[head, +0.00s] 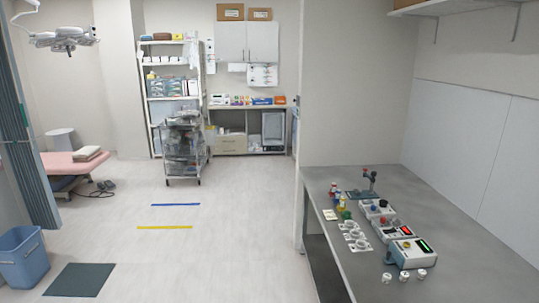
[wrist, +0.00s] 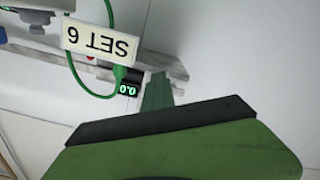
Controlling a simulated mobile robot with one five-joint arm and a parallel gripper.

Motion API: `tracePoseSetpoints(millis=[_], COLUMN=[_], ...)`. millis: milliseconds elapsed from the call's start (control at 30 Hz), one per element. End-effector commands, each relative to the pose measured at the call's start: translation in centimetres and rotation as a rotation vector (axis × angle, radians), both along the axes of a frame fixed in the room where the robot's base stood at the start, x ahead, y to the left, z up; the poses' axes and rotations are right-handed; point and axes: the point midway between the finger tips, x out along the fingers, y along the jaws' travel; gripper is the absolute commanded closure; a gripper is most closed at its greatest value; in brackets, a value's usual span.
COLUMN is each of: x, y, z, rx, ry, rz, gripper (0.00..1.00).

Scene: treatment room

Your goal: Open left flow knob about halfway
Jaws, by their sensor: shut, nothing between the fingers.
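In the wrist view, which looks upside down, a white plate reading "SET 6" (wrist: 100,42) is at the upper left. A green tube (wrist: 72,72) loops past the plate to a green fitting (wrist: 120,72). My gripper (wrist: 158,92) seems to be the green and black shape rising from the bottom. It is shut and empty, apart from the plate. No left knob is clearly identifiable.
In the head view, a grey counter (head: 466,268) at the right carries several small devices, including a box with a green display (head: 409,252). White cups (head: 404,276) stand near its front. The floor left of it is open, with a blue bin (head: 22,258) at far left.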

Motion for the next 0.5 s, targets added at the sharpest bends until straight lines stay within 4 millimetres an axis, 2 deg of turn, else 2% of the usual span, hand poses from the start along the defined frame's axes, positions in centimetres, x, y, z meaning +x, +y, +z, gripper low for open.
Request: tracePoseSetpoints(millis=[500], x=[-1.4], y=[-0.1], z=[0.6], rx=[0.000], ry=[0.000], rz=[-0.001], gripper=[1.00])
